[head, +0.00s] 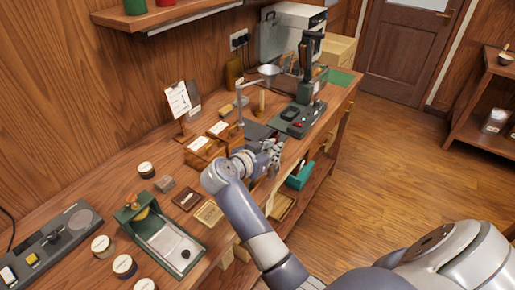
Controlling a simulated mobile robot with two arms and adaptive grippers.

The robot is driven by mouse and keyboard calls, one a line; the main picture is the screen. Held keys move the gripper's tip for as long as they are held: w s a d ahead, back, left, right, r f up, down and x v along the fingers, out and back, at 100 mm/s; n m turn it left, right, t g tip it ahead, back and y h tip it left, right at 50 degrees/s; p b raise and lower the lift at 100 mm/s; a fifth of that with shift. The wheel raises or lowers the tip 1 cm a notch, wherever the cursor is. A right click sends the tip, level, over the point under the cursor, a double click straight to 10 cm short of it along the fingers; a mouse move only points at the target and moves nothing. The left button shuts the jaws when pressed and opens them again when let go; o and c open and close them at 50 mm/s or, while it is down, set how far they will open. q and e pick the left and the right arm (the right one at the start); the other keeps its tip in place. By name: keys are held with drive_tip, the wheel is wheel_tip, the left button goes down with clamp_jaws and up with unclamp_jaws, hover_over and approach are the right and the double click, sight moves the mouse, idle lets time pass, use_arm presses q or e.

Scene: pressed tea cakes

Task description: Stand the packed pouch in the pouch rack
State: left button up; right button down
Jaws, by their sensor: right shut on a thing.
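My right gripper (275,150) is over the middle of the wooden workbench, near its front edge. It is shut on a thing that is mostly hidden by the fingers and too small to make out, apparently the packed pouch. A low brown wooden holder (200,154) with white-labelled fronts stands just left of the gripper and looks like the pouch rack; I cannot tell for sure. The gripper and holder look close, and whether they touch is unclear. My left gripper is out of view.
Behind the gripper stand a dark green press (304,112) and a metal funnel stand (268,71). A white card (178,99) stands behind the holder. A green-framed scale tray (170,243) and several round tins fill the near left.

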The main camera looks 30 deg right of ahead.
drive_tip(key=w+a+f+p, duration=0.1)
drive_tip(key=w+f, duration=0.3)
drive_tip(key=w, duration=0.2)
drive_tip(key=shift+p, duration=0.35)
drive_tip(key=shift+f, duration=0.15)
drive_tip(key=c, duration=1.6)
unclamp_jaws()
drive_tip(key=shift+o, duration=0.2)
drive_tip(key=p+v, duration=0.5)
drive_tip(key=v, duration=0.1)
drive_tip(key=shift+s+a+r, duration=0.1)
drive_tip(key=shift+a+r, duration=0.15)
drive_tip(key=shift+r, duration=0.05)
drive_tip(key=shift+s+a+p, duration=0.15)
drive_tip(key=shift+a+p, duration=0.3)
drive_tip(key=shift+p, duration=0.05)
